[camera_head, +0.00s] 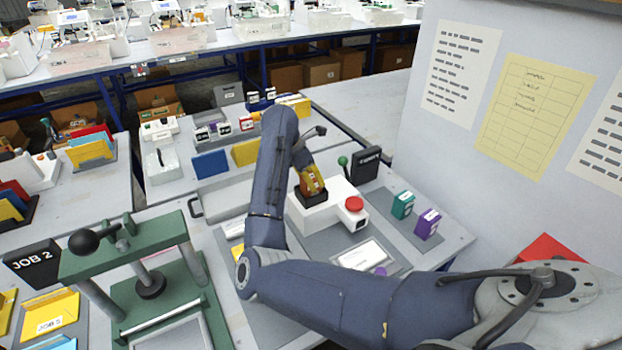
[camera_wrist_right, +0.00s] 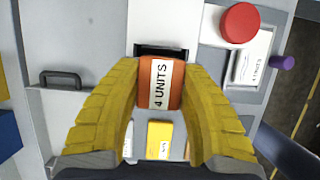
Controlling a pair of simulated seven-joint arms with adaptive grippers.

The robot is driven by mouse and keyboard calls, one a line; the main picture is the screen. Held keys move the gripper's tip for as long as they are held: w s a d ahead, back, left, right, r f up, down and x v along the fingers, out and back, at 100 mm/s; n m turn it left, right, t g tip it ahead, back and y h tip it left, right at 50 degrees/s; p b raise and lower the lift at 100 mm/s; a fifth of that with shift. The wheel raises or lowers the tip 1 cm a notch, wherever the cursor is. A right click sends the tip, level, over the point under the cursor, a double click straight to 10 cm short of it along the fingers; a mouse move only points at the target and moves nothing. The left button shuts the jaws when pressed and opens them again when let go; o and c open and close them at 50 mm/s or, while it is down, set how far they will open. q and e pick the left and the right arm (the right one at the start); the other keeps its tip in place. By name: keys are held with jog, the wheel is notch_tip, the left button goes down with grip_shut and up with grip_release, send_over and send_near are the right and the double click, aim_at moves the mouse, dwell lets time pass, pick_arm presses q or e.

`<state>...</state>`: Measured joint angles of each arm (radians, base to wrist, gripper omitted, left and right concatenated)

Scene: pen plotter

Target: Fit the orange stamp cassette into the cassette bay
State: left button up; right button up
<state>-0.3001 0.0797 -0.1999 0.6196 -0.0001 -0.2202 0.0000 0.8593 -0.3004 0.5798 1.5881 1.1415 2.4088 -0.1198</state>
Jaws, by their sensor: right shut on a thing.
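The orange stamp cassette (camera_wrist_right: 160,82) shows in the right wrist view, with a white label reading "4 UNITS" facing the camera. The yellow fingers of my right gripper (camera_head: 312,183) are shut on its two sides. The cassette bay is a black opening (camera_wrist_right: 162,50) just beyond the cassette's far end in the wrist view; in the head view its dark rim (camera_head: 311,197) is on the white stamping machine (camera_head: 330,213), right below my fingers. I cannot tell whether the cassette's lower end is inside the bay. My left gripper is not in view.
A red button (camera_head: 354,204) is on the machine's right end. A teal cassette (camera_head: 403,205) and a purple one (camera_head: 428,223) stand to the right. A dark sign (camera_head: 366,165) stands behind. A green press (camera_head: 135,265) is at the left. My right arm crosses the front.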

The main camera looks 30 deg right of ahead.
jog(key=o, duration=1.1)
jog(key=shift+v, duration=2.9)
